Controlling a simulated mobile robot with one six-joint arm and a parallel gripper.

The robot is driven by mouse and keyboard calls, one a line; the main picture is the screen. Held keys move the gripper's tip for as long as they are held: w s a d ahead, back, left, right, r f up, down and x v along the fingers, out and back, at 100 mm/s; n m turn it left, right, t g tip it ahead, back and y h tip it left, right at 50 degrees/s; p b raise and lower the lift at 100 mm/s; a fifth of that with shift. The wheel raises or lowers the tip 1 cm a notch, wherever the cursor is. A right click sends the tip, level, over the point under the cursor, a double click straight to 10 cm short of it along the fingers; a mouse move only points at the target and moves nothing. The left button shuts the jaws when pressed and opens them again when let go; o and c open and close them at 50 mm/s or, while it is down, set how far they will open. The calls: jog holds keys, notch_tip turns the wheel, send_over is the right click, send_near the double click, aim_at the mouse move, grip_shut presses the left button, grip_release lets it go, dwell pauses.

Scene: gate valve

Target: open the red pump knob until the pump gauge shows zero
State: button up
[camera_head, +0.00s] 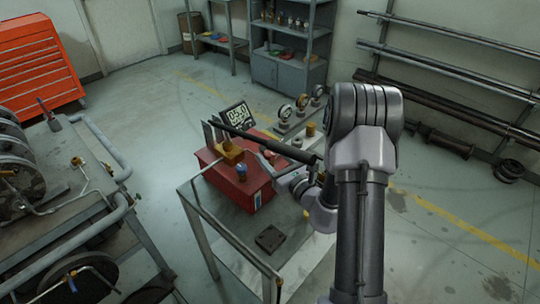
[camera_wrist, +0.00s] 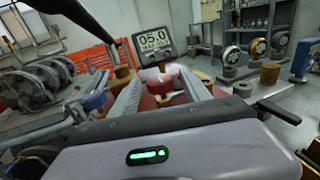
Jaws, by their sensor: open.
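The red pump (camera_head: 238,186) is a box on a metal-framed cart in the head view. The red knob (camera_wrist: 159,87) shows in the wrist view, low between the fingers of my gripper (camera_wrist: 161,73). The fingers are apart, one on each side of the knob, with their tips near it. I cannot tell whether they touch it.
A long dark handle (camera_head: 265,138) slopes over the pump. A blue cap (camera_wrist: 94,101) sits left of the fingers. Round gauges (camera_head: 302,102) stand behind. A cart with reels (camera_head: 90,215) is at left, and a red tool cabinet (camera_head: 38,62) is farther back.

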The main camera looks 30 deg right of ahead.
jog(key=shift+w, duration=0.65)
jog(key=shift+c, duration=0.4)
grip_shut()
